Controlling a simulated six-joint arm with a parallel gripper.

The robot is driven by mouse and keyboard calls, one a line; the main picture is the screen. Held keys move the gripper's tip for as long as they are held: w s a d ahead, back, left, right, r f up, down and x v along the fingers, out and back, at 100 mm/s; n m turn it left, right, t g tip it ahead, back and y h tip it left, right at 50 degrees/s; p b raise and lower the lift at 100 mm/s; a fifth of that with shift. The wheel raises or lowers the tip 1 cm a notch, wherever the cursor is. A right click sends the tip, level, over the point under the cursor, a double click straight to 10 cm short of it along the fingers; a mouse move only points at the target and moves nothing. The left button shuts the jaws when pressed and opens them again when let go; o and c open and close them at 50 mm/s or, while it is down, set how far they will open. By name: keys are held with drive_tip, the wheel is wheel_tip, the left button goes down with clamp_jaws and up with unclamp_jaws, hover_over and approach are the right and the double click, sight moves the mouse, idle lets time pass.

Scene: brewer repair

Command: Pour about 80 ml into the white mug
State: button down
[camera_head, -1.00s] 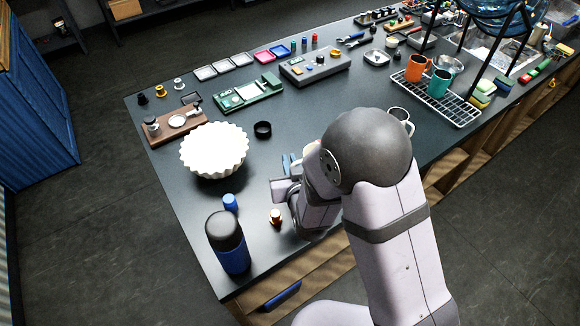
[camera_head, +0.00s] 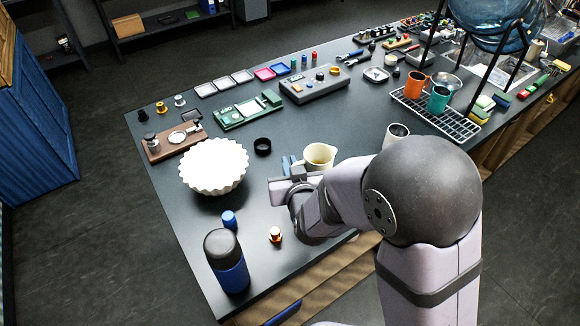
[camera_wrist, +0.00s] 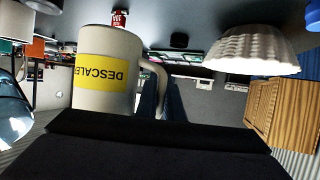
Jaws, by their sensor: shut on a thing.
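A cream jug (camera_head: 315,164) with a yellow "DESCALE" label is upright at my gripper in the head view; its inside looks yellowish, with the level unclear. My gripper (camera_head: 291,167) is shut on its handle. In the wrist view, which is upside down, the jug (camera_wrist: 104,50) shows large, with its handle between my dark fingers (camera_wrist: 160,98). Whether the jug touches the bench is unclear. A white mug (camera_head: 396,131) with a dark inside stands right of the jug, partly hidden by my arm; the jug is apart from it.
A white fluted bowl (camera_head: 213,167) stands left of my gripper, with a black ring (camera_head: 262,146) beside it. A blue bottle (camera_head: 227,262) and small blue cap (camera_head: 229,219) are near the front edge. A wire rack (camera_head: 440,118) holds orange and teal mugs beyond the white mug.

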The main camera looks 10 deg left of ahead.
drive_tip(key=shift+r, duration=0.25)
drive_tip(key=shift+w, duration=0.1)
